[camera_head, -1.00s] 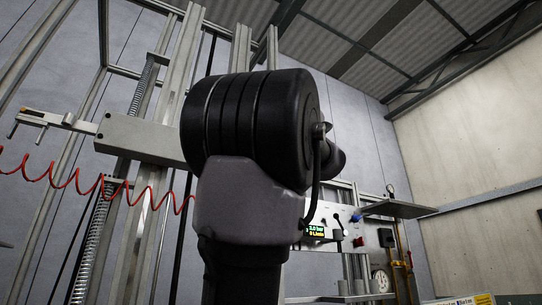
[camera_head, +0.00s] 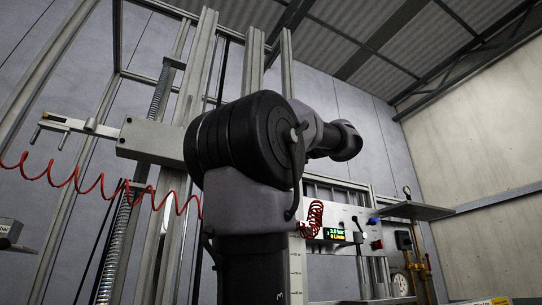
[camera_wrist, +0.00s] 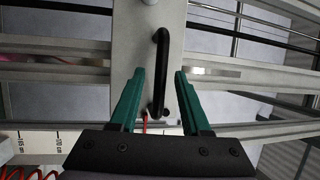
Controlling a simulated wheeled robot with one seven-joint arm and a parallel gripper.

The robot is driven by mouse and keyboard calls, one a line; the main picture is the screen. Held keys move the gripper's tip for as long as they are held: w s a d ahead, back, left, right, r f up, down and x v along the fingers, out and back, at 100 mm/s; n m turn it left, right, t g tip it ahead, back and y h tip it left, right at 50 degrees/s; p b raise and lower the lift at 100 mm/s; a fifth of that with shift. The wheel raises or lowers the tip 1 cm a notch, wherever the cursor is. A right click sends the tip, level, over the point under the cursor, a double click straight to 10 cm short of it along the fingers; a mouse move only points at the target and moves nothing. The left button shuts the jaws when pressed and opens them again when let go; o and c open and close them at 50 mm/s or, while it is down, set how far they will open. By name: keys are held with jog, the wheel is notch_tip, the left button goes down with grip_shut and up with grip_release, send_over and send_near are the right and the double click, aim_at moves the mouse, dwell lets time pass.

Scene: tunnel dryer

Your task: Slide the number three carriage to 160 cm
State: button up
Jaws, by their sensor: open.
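In the wrist view a pale grey plate (camera_wrist: 131,60) carries a black bar handle (camera_wrist: 160,75). My gripper (camera_wrist: 159,72) is open, its green fingers on either side of the handle, with clear gaps showing. I cannot tell how deep the handle lies between them. No carriage number is readable on this plate. A white scale (camera_wrist: 50,140) at the lower left reads 165 cm and 170 cm. In the head view my arm hides the gripper and the handle. A white scale strip (camera_head: 296,268) stands beside my arm there.
Metal rails run across the wrist view behind the plate. In the head view a grey beam (camera_head: 150,141) juts from the frame at left, with a red coiled hose (camera_head: 95,187) below. A panel with a lit display (camera_head: 334,234) and a shelf (camera_head: 416,211) are at right.

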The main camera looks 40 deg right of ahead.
jog(key=shift+w, duration=0.25)
grip_shut()
dwell(1.4)
